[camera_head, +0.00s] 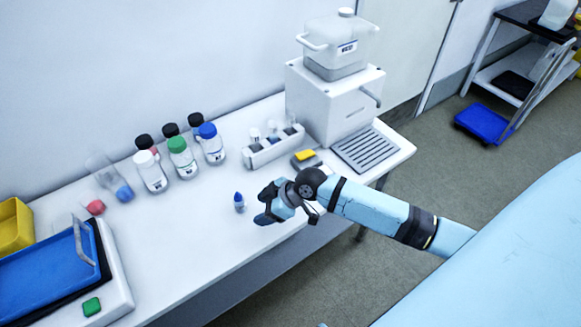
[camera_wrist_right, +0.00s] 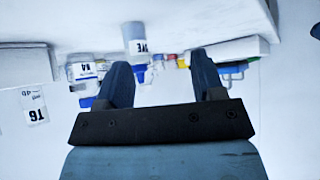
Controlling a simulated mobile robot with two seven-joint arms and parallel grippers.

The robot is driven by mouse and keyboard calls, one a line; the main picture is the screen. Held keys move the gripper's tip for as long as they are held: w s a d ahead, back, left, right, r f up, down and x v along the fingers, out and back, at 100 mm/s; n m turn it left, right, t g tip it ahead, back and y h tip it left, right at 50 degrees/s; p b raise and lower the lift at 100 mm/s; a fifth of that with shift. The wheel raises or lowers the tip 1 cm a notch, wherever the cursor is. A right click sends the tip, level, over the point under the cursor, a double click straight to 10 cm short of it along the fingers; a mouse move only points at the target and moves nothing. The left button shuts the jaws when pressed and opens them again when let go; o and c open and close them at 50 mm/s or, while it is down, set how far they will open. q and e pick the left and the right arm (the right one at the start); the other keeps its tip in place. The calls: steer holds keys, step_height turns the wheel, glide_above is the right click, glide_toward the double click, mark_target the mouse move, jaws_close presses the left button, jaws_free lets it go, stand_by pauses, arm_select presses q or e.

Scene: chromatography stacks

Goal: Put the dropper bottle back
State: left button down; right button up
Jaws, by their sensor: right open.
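The dropper bottle (camera_head: 239,202) is small and white with a blue pointed cap. It stands upright on the white bench, near the front edge. My right gripper (camera_head: 266,206) is open just right of it, low over the bench, with a small gap between them. In the right wrist view, which looks upside down, a white bottle labelled DYE (camera_wrist_right: 137,42), apparently the dropper bottle, shows beyond the open fingers (camera_wrist_right: 160,64), nearer the left one. A white rack (camera_head: 268,153) with several small items stands behind at the back of the bench. My left gripper is not in view.
Several capped bottles (camera_head: 181,158) stand at the back left of the rack. A yellow-topped block (camera_head: 306,159) and a white machine (camera_head: 333,105) with a water container stand right. A blue tray (camera_head: 52,272) lies far left. The bench front-left of the dropper bottle is clear.

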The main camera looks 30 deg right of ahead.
steer(key=s+f+m+t, duration=0.1)
steer(key=s, duration=0.2)
steer(key=s+a+f+m+t+h, duration=0.1)
steer(key=s+f+m, duration=0.1)
steer(key=s, duration=0.1)
steer(key=s+a+f+m+t, duration=0.1)
steer(key=s, duration=0.2)
steer(key=shift+s+a+f+m+t+h, duration=0.25)
steer(key=shift+s+f+m+t+h, duration=0.05)
steer(key=shift+m, duration=0.1)
steer(key=s+d+f+m+t+h, duration=0.1)
steer(key=s+m+h, duration=0.1)
steer(key=s, duration=0.5)
steer(key=shift+s+d+m+t, duration=0.25)
steer(key=shift+m+t, duration=0.15)
steer(key=shift+m, duration=0.1)
step_height(320, 180, up, 11)
steer(key=p, duration=1.1)
steer(key=shift+d+f, duration=0.15)
steer(key=shift+d, duration=0.05)
